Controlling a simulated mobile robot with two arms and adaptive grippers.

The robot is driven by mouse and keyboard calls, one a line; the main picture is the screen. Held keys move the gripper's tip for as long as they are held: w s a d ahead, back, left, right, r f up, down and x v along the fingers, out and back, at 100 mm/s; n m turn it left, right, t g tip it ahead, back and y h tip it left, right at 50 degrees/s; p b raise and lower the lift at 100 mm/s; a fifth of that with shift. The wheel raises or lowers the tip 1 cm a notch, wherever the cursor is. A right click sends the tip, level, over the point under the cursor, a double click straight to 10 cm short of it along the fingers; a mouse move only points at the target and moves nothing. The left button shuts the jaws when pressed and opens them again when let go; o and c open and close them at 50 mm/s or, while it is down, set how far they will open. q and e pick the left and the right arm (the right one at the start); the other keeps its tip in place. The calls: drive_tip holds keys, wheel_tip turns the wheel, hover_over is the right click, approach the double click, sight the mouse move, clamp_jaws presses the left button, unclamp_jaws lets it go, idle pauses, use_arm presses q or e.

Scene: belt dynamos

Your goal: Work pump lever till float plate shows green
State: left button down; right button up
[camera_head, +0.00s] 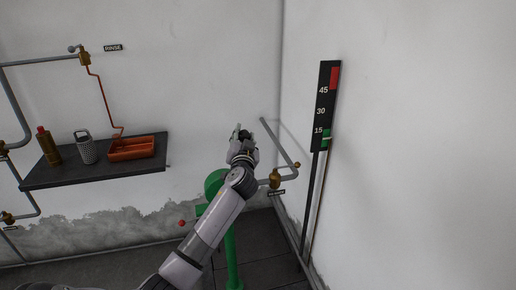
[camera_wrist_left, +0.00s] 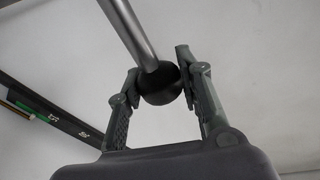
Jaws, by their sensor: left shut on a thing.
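My left gripper (camera_head: 243,132) is raised above the green pump (camera_head: 232,250). In the left wrist view it (camera_wrist_left: 160,80) is shut on a black ball knob (camera_wrist_left: 158,86) at the end of a grey metal lever rod (camera_wrist_left: 133,32). My arm hides most of the lever and part of the pump in the head view. A tall black gauge board (camera_head: 321,105) marked 45, 30 and 15 stands by the right wall. It has a red patch (camera_head: 335,78) at the top and a green patch (camera_head: 326,139) near 15. My right gripper is out of view.
Grey pipes with brass valves (camera_head: 275,179) run along the walls. The room corner is close behind the pump.

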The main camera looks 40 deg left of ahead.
use_arm(q)
drive_tip(key=s+a+f+n+y+b, duration=0.2)
drive_tip(key=s+a+n+b, duration=0.4)
drive_tip(key=s+a+n, duration=0.4)
drive_tip(key=s+a, duration=0.2)
drive_tip(key=s, duration=0.2)
drive_tip(key=shift+s+a+y, duration=0.3)
drive_tip(key=shift+s, duration=0.1)
drive_tip(key=shift+f, duration=0.15)
drive_tip(key=c, duration=1.5)
unclamp_jaws()
drive_tip(key=shift+c, duration=0.2)
drive_tip(key=o, duration=0.4)
drive_tip(key=shift+s+a, duration=0.15)
drive_tip(key=shift+o, duration=0.2)
drive_tip(key=v, duration=1.2)
